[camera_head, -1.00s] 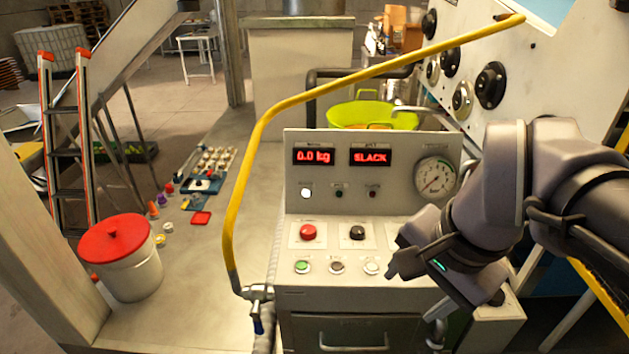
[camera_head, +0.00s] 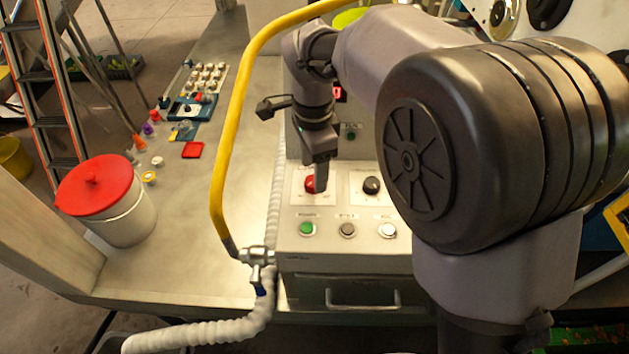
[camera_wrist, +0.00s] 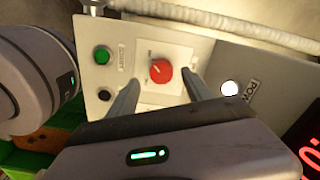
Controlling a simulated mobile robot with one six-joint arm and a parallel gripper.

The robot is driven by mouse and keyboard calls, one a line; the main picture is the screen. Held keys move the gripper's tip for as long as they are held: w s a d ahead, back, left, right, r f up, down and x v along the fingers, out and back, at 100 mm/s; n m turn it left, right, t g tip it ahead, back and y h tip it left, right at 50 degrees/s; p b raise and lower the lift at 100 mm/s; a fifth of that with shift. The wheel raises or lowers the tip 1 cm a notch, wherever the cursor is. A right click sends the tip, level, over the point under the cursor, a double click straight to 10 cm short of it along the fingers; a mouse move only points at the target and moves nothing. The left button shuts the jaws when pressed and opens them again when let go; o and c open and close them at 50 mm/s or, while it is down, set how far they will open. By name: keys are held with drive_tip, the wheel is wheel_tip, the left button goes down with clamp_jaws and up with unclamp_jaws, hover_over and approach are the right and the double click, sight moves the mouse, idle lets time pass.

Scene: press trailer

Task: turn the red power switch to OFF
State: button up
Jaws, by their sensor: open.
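The red power switch (camera_head: 311,184) is a round knob on a white plate on the sloped front of the control panel (camera_head: 325,261). In the wrist view the red knob (camera_wrist: 161,71) shows between my two fingers, beyond their tips. My gripper (camera_head: 319,184) is over the switch in the head view and partly hides it. In the wrist view my gripper (camera_wrist: 158,88) is open, with one finger on each side of the knob. I cannot tell whether the fingers touch the knob. The switch's markings are too small to read.
A black knob (camera_head: 371,186) sits right of the switch. A green button (camera_head: 307,229) and two paler buttons are below. A yellow bent pipe (camera_head: 219,180) rises left of the panel. A white bucket with a red lid (camera_head: 92,185) stands on the bench.

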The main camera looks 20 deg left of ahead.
wheel_tip(320, 180, down, 3)
drive_tip(key=shift+w+f+b, duration=0.1)
drive_tip(key=shift+b, duration=0.2)
drive_tip(key=shift+c, duration=0.5)
clamp_jaws()
